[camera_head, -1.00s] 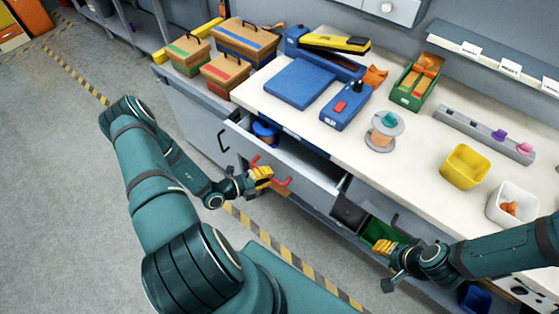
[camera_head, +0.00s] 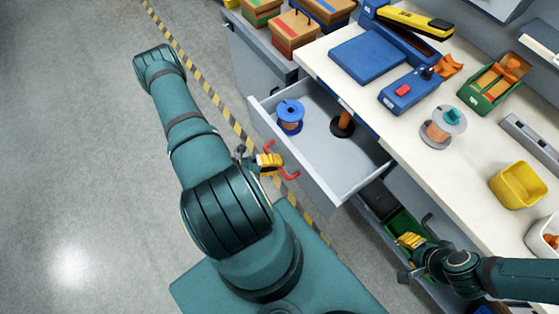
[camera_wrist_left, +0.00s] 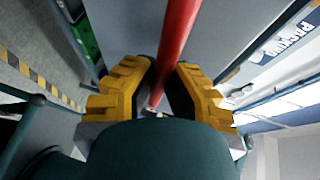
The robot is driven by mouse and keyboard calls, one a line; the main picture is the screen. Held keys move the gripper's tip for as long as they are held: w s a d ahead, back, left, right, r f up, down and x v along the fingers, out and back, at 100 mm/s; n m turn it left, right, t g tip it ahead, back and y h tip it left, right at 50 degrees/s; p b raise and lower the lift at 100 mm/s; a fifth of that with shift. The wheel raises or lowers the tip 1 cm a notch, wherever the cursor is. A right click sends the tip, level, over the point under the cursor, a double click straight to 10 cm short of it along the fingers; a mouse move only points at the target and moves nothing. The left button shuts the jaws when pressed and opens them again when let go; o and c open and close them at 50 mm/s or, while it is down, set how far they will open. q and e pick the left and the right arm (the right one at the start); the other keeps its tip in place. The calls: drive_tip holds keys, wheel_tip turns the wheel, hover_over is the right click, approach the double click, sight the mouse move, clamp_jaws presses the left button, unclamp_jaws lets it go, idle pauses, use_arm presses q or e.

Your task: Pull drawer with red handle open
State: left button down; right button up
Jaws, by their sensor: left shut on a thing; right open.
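The drawer (camera_head: 322,156) stands well out from the workbench in the head view, and its inside shows. A blue spool (camera_head: 290,118) and a dark-based item with a brown post (camera_head: 343,124) are in it. The red handle (camera_head: 289,174) is on its front. My left gripper (camera_head: 275,163) is shut on the red handle. In the left wrist view the red bar (camera_wrist_left: 176,45) runs between the yellow fingers. My right gripper (camera_head: 408,240) is open and empty, near the lower green bin at the right.
The worktop (camera_head: 390,135) above holds a blue pad (camera_head: 367,57), a copper wire spool (camera_head: 438,127) and a yellow bin (camera_head: 517,184). A lower drawer with a green bin (camera_head: 402,226) is partly out. Open floor lies at the left.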

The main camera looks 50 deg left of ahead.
use_arm(q)
drive_tip(key=c, duration=1)
unclamp_jaws()
drive_tip(key=shift+s, duration=0.1)
drive_tip(key=v, duration=1.2)
